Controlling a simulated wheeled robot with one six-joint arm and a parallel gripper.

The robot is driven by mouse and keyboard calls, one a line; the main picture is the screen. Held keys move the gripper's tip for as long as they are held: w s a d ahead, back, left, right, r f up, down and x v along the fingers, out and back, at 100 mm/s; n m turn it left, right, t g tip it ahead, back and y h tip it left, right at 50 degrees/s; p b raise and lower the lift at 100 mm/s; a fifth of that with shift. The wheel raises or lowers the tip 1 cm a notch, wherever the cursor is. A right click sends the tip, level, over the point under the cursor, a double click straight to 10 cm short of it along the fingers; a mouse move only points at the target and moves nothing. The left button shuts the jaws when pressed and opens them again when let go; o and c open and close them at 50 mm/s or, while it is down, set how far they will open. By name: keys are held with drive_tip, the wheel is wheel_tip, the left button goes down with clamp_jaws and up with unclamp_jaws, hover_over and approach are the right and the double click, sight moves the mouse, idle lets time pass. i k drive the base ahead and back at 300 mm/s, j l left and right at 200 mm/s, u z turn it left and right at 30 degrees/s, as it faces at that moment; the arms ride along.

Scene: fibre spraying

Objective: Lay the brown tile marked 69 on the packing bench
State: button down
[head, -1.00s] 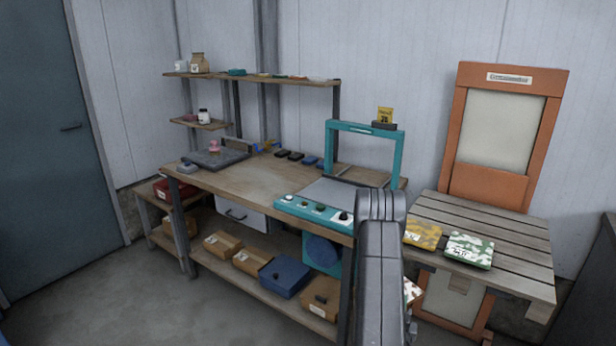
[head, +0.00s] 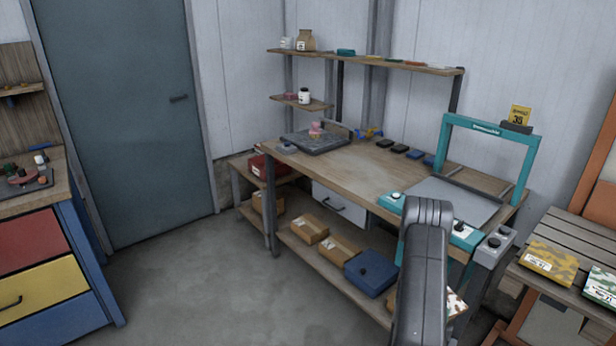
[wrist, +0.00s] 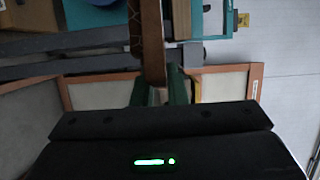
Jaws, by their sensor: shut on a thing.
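In the wrist view my gripper (wrist: 157,95) is shut on a thin brown tile (wrist: 150,40) with a darker net-like pattern, seen nearly edge-on. Its number does not show. In the head view my gripper is hidden behind my arm; a brown-and-white patterned patch (head: 456,303), likely the same tile, shows beside the arm. The wooden bench (head: 345,168) with the teal frame looks like the packing bench. It stands beyond my arm, and the tile is apart from its top.
On the bench are a dark scale-like tray (head: 310,143), small dark and blue blocks (head: 400,149) and the teal-framed machine (head: 489,130). Bare wood lies at its middle. A slatted table (head: 570,238) at right holds a yellow tile (head: 548,262) and a green tile (head: 602,286).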

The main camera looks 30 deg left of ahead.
sight(363, 169)
drive_tip(key=i+j+u, duration=0.15)
drive_tip(key=j, duration=0.3)
drive_tip(key=i+j+u, duration=0.1)
drive_tip(key=j, duration=0.3)
drive_tip(key=i+j+u, duration=0.15)
drive_tip(key=j, duration=0.25)
drive_tip(key=i+j+u, duration=0.1)
drive_tip(key=i+j, duration=0.2)
drive_tip(key=j, duration=0.1)
